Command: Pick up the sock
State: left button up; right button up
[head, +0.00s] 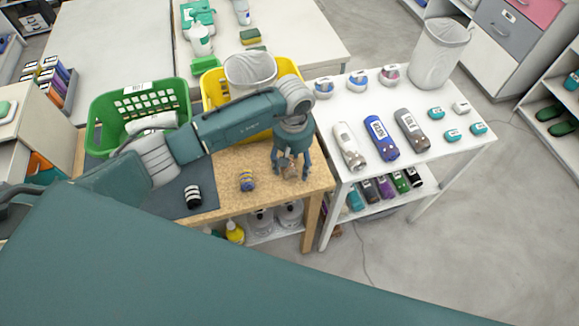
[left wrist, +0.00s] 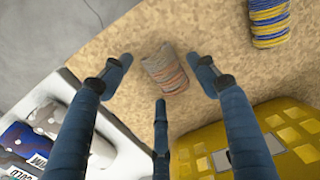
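A rolled sock with brown, orange and grey stripes (left wrist: 165,70) lies on the speckled tan tabletop in the left wrist view. In the head view the sock (head: 289,173) is small and partly hidden behind my fingers. My left gripper (head: 291,172) points down over it; in the left wrist view its fingers (left wrist: 160,72) are spread around the sock, with gaps, so it is open and empty. A blue-and-yellow striped roll (head: 246,180) lies to the left and also shows in the left wrist view (left wrist: 269,22). A black-and-white roll (head: 193,197) lies farther left. My right gripper is out of view.
A green basket (head: 98,138) and a yellow basket (head: 209,90) stand behind the rolls. My left arm crosses in front of them. A white table (head: 384,178) with several bottles stands to the right. The wooden table's front edge (head: 262,207) is close to the sock.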

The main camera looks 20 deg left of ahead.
pick_arm(q)
jog(key=c, duration=0.7)
jog(key=shift+o, duration=0.2)
